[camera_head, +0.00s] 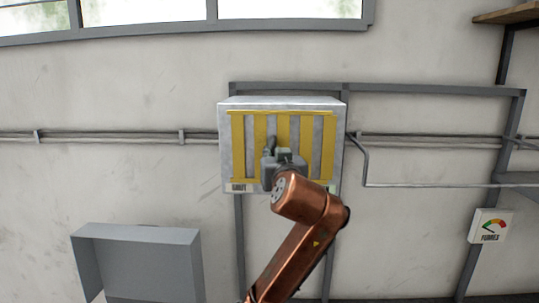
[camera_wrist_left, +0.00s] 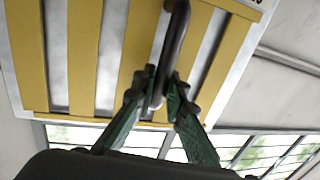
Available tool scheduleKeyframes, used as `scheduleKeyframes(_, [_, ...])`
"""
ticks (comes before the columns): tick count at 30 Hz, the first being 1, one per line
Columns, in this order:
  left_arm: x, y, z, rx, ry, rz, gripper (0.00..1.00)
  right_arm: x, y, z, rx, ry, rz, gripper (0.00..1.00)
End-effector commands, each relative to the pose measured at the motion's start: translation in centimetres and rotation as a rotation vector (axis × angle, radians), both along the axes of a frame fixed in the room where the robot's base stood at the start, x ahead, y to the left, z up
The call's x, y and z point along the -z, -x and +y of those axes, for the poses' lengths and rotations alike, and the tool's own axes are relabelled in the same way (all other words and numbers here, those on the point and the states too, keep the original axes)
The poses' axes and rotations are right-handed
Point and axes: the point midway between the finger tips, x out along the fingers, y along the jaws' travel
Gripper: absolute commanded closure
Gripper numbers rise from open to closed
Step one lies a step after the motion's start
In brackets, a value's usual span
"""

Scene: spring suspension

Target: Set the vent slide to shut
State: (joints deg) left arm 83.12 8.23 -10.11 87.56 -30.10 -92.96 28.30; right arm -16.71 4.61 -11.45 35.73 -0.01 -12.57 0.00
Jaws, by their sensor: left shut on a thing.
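The vent (camera_head: 240,150) is a pale metal box on the wall with upright yellow bars and grey strips between them. A label at its lower left reads "SHUT" (camera_head: 239,188); its lower right corner is partly covered by my gripper and arm. The vent also fills the top of the left wrist view (camera_wrist_left: 83,60). My left gripper (camera_head: 278,150) is at the vent's front, just right of its middle. In the left wrist view its green fingers (camera_wrist_left: 160,92) are shut on the lower end of a dark bar handle (camera_wrist_left: 179,40) on the slide. My right gripper is out of view.
Grey frame bars and pipes (camera_head: 110,137) run along the wall beside the vent. A grey open box (camera_head: 150,255) stands at lower left. A gauge marked "FUMES" (camera_head: 490,226) hangs at right. The wall left of the vent is mostly bare.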

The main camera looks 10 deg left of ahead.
Motion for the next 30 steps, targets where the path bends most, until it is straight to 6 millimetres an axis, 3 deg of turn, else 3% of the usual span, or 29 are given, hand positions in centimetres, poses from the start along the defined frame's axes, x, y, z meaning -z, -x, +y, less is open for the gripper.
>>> scheduleKeyframes(2, [0.0, 0.0, 0.2, -0.003, 0.001, 0.001, 1.00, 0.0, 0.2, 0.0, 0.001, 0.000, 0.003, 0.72])
scheduleKeyframes(3, [0.0, 0.0, 0.2, -0.003, 0.001, 0.001, 0.88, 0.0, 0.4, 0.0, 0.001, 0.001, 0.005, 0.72])
scheduleKeyframes(10, [0.0, 0.0, 0.2, -0.003, 0.001, 0.001, 0.72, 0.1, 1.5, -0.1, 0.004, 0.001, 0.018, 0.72])
scheduleKeyframes(22, [0.0, 0.7, -0.2, -0.001, 0.001, 0.001, 0.71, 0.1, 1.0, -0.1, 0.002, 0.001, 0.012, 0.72])
scheduleKeyframes(30, [0.0, 5.3, -2.3, 0.003, 0.001, -0.002, 0.71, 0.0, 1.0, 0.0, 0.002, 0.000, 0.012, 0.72])
